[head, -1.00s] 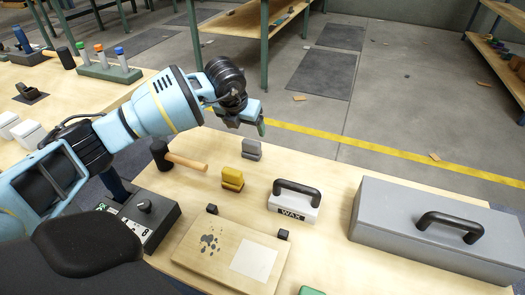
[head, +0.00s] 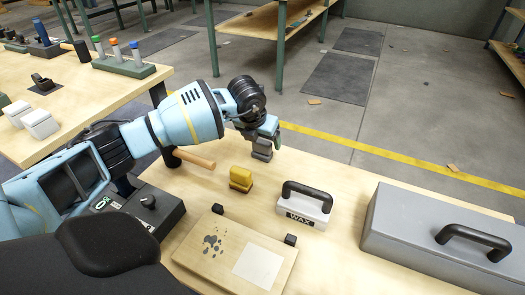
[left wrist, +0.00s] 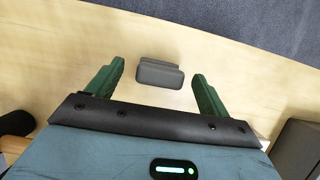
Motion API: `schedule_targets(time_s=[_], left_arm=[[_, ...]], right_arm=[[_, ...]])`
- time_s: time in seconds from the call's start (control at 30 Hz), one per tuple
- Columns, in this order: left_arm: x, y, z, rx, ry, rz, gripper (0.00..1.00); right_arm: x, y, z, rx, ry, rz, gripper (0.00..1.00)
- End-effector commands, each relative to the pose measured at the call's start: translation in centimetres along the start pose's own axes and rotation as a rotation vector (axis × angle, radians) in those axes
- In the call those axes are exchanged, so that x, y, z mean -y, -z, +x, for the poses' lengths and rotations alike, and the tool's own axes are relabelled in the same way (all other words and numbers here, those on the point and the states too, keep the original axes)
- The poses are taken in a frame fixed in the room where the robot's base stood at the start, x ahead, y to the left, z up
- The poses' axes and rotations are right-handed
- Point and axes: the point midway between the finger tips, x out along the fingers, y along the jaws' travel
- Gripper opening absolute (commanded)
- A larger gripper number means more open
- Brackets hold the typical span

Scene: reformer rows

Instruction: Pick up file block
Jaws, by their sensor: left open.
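A small grey block (head: 262,150), which I take to be the file block, stands on the wooden table near its far edge. My left gripper (head: 270,128) is over it in the head view and hides part of its top. In the left wrist view the grey block (left wrist: 160,75) shows between the two green fingertips of my left gripper (left wrist: 157,72), with bare gaps on both sides. The fingers are open and do not touch it. My right gripper is not in view.
A yellow block (head: 240,179), a white WAX block with black handle (head: 304,208) and a hammer (head: 190,159) are nearby. A grey case (head: 410,215) stands right. A board (head: 215,262) and a dark control box (head: 150,205) lie nearer.

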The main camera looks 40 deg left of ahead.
Motion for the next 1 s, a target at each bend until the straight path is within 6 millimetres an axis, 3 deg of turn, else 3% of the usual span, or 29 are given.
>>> schedule_targets(time_s=[0.03,0.2,0.5,0.9,1.0], left_arm=[[0.1,0.3,1.1,-0.004,0.000,0.000,0.80],[0.1,0.3,3.0,-0.003,0.000,0.000,0.80],[0.1,0.2,3.3,-0.001,0.000,0.001,0.80],[0.1,0.2,3.2,-0.001,0.000,0.000,0.29],[0.1,0.1,3.2,0.000,0.001,0.000,0.29]], right_arm=[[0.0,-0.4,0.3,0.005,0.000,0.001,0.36],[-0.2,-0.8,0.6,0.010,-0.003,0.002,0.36],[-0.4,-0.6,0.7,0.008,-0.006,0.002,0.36],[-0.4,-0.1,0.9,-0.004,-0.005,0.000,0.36],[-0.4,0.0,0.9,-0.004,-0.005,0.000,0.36]])
